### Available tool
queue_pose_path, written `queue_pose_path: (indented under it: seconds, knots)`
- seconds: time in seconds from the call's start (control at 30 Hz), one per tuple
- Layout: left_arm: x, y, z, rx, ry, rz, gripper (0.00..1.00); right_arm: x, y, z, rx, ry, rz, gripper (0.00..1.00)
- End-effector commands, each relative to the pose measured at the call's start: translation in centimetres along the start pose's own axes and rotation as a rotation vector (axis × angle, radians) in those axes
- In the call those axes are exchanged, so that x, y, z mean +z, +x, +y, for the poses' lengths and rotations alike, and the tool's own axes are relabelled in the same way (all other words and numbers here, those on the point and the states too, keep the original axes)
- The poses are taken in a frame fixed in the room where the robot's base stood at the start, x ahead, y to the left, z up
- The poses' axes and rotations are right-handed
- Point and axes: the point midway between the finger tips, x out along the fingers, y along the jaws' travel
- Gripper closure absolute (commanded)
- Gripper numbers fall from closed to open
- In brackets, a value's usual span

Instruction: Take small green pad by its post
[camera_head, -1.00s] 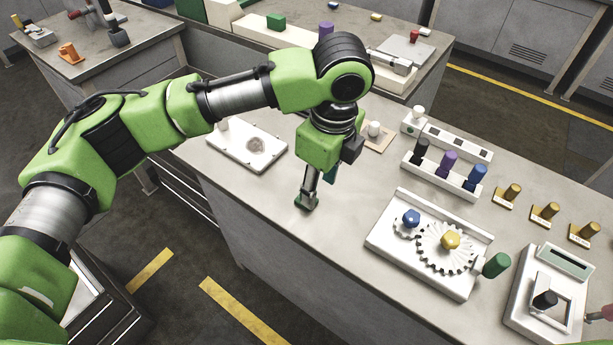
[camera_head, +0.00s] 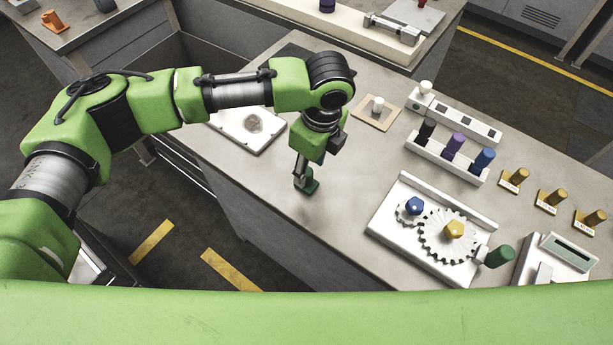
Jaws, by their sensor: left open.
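The small green pad (camera_head: 309,187) is dark green and lies on the grey bench near its front edge, left of the gear fixture. My left gripper (camera_head: 301,177) points down right at the pad and is open. Its fingers hide most of the pad's post, so I cannot tell whether they touch it. My right gripper is not in view.
A gear fixture (camera_head: 384,226) with a blue and a yellow knob stands to the right, with a green cylinder (camera_head: 499,256) beside it. A white plate (camera_head: 228,121) lies behind left; a rack (camera_head: 470,173) holds dark, purple and blue pegs. Bench around the pad is clear.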

Motion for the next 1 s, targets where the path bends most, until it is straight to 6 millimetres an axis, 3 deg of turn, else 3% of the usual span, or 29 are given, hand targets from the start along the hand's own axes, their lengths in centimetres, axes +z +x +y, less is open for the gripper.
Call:
queue_pose_path:
  seconds: [0.1,0.23,0.53,0.7,1.0]
  knots:
    - [0.4,1.7,0.2,0.005,-0.002,-0.001,0.59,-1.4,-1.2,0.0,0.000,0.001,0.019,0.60]
    - [0.3,3.5,0.1,0.003,0.000,0.000,0.59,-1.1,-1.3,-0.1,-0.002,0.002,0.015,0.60]
    - [0.3,4.1,0.1,0.001,0.001,0.000,0.59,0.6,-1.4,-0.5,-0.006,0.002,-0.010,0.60]
    - [0.3,4.1,0.1,0.001,0.001,0.000,1.00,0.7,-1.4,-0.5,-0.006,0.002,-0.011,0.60]
    - [0.3,4.1,0.1,0.000,0.000,0.000,1.00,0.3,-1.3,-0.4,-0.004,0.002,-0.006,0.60]
